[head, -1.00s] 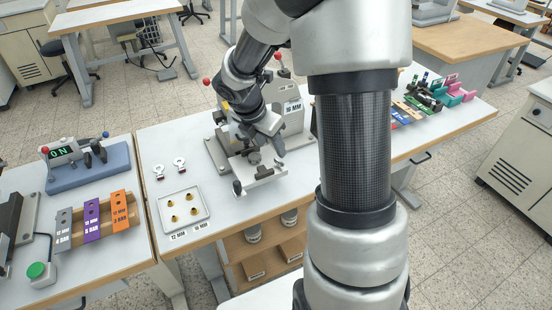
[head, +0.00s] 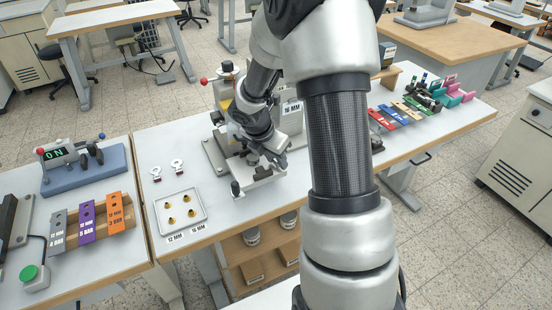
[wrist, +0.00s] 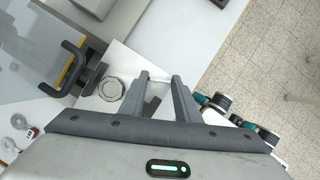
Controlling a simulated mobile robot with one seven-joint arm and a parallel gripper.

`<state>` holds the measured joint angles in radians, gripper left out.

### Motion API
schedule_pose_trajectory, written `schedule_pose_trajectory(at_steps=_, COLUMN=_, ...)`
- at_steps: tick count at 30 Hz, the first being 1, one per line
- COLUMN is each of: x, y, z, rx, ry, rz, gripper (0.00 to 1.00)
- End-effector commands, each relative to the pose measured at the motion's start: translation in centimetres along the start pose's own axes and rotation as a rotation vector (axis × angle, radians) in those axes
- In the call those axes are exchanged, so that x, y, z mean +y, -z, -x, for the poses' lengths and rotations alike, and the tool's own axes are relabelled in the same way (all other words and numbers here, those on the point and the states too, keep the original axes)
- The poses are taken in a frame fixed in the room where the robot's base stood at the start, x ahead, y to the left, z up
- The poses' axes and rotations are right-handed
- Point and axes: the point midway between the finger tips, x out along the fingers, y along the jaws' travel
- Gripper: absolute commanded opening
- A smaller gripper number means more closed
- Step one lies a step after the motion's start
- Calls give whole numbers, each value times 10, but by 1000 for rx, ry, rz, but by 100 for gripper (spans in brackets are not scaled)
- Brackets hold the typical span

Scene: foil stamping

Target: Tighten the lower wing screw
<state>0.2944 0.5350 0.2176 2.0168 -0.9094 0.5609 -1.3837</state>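The stamping press (head: 222,155) stands on the middle table with a "16 MM" label on it. A pale plate (head: 262,184) juts from its front, with a dark-topped knob (head: 236,188) at the left corner. My gripper (head: 280,165) is low over the right end of this plate. In the wrist view my gripper (wrist: 158,77) has its two fingers apart, with a thin pale bar showing between the tips. A round metal knob (wrist: 112,89) lies just left of the fingers. I cannot make out the lower wing screw; the fingers and wrist may hide it.
A tray (head: 163,222) with several brass pieces and two ring-topped items (head: 156,173) lie left of the press. A black handle (wrist: 72,68) is close left of my gripper. Coloured blocks (head: 410,110) lie at the right.

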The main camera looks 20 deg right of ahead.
Motion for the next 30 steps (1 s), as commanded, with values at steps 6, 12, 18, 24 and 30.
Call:
schedule_pose_trajectory(at_steps=6, x=0, y=0, z=0, rx=0, ry=1, rz=-1, gripper=7)
schedule_pose_trajectory(at_steps=12, x=0, y=0, z=0, rx=0, ry=15, rz=-33, gripper=7)
schedule_pose_trajectory(at_steps=18, x=2, y=-1, z=1, rx=-1, ry=55, rz=-128, gripper=7)
schedule_pose_trajectory(at_steps=24, x=4, y=-2, z=1, rx=-1, ry=118, rz=-284, gripper=7)
schedule_pose_trajectory(at_steps=30, x=5, y=-2, z=1, rx=-2, ry=192, rz=-462, gripper=7)
